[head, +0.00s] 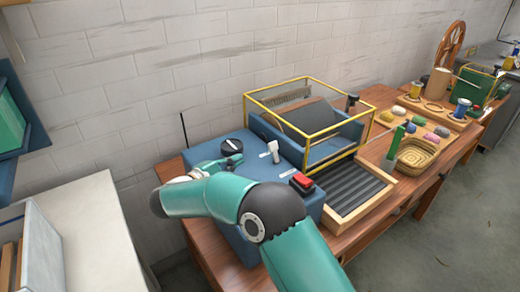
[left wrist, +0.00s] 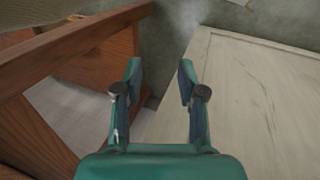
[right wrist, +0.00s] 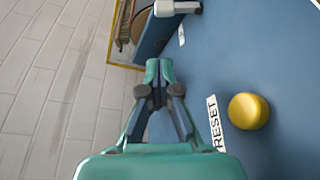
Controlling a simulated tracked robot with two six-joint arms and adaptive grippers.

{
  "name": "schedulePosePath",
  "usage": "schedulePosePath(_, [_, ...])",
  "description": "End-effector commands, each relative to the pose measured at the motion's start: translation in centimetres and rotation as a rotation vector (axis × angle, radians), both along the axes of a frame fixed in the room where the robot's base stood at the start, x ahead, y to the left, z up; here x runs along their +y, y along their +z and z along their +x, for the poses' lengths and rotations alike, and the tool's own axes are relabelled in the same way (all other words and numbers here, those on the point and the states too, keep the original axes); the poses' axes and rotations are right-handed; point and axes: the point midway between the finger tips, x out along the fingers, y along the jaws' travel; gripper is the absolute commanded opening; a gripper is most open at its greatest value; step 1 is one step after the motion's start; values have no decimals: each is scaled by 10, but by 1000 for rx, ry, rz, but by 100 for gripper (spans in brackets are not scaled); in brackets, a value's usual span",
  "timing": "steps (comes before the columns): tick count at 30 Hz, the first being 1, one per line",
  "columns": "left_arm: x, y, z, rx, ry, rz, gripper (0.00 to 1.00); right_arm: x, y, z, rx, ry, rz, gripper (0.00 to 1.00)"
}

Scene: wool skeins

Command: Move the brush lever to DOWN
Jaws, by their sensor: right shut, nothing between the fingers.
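A pale grey lever (head: 274,151) stands on top of the blue machine (head: 205,152), with a small white label beside it that I cannot read. What seems to be the same lever (right wrist: 178,7) shows at the top edge of the right wrist view. My right gripper (right wrist: 158,78) is shut and empty, over the machine top and apart from the lever.
A yellow button (right wrist: 248,111) marked RESET is right of my right fingers. A red switch (head: 302,182) sits at the machine's front. A yellow frame (head: 318,85) surrounds a brush (head: 290,96) behind the lever. A white cabinet top (left wrist: 240,100) lies below my left gripper.

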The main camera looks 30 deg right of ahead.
Motion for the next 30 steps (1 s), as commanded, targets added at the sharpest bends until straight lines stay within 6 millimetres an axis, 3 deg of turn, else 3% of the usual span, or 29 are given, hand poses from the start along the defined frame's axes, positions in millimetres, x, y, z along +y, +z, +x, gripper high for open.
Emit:
schedulePosePath(14, [0,3,0,0,0,0,40,-27,-1,-2,4,-32,0,0])
schedulePosePath(30, [0,21,0,0,0,0,40,-101,-12,31,2,-35,0,0])
